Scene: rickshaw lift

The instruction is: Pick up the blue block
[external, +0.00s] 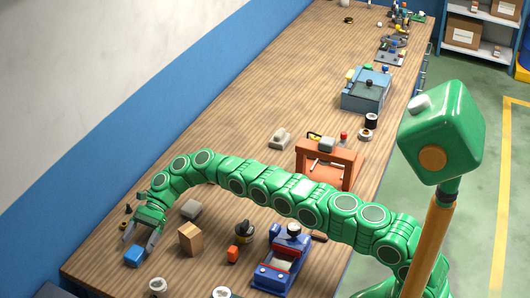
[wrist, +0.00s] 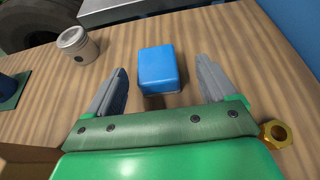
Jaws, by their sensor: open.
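The blue block (external: 134,255) lies on the wooden workbench near its front left end. In the wrist view the blue block (wrist: 158,68) is just ahead of and partly between the two grey fingers, nearer the left one. My gripper (external: 140,240) is open and empty, low over the bench at the block. In the wrist view my gripper (wrist: 162,90) has a clear gap between each finger and the block. Whether the fingertips touch the bench cannot be told.
A metal cylinder (wrist: 77,46) sits left of the block, and a brass nut (wrist: 276,134) lies at right.

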